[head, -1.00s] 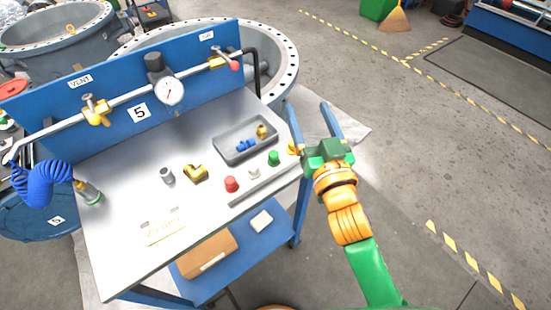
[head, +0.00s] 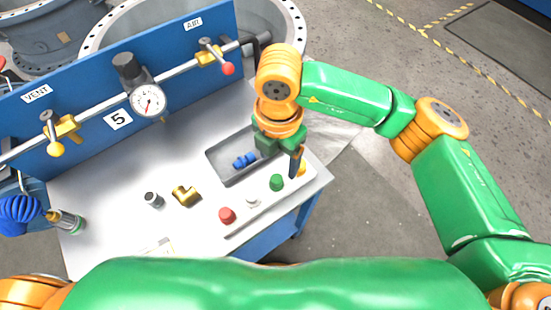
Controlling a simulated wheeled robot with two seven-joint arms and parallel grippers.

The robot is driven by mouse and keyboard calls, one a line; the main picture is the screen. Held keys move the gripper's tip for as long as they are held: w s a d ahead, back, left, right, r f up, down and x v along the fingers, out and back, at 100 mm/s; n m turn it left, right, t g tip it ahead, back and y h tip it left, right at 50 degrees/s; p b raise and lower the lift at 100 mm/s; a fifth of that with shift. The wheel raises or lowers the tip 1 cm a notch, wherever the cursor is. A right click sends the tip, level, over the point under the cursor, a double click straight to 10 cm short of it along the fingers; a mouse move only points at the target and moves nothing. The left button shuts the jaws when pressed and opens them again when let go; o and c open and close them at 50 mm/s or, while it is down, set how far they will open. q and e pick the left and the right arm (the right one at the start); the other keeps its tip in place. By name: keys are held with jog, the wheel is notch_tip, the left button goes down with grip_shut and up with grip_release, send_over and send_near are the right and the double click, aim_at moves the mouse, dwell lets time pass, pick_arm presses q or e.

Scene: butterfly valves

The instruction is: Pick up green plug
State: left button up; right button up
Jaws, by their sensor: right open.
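The green plug (head: 277,182) stands in the grey strip (head: 255,213) at the right side of the bench top, between a white plug (head: 252,201) and a yellow plug (head: 302,168). My right gripper (head: 289,165) points down just behind and above the green plug. It is open and holds nothing. One dark finger shows beside the yellow plug; the other is mostly hidden by the gripper body. I cannot tell exactly how high the fingertips are over the strip. My left gripper is not in view.
A red plug (head: 227,215) stands at the near end of the strip. A grey tray (head: 228,174) with blue fittings (head: 244,160) lies behind it. A brass fitting (head: 185,195) and a metal cylinder (head: 153,200) stand left. A blue panel (head: 85,115) with pipe and gauge (head: 148,101) borders the back.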

aim_at(276, 178)
jog(key=s+f+p, duration=0.2)
jog(key=s, duration=0.1)
jog(key=shift+a, duration=0.15)
jog(key=f, duration=0.2)
jog(key=shift+w+f, duration=0.2)
jog(key=shift+f, duration=0.15)
jog(key=shift+w+f, duration=0.25)
jog(key=shift+w, duration=0.2)
jog(key=shift+s+r, duration=0.15)
jog(key=shift+s, duration=0.15)
grip_shut()
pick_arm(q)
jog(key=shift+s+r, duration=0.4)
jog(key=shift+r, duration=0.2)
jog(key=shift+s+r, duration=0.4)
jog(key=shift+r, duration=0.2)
pick_arm(e)
jog(key=shift+w, duration=0.15)
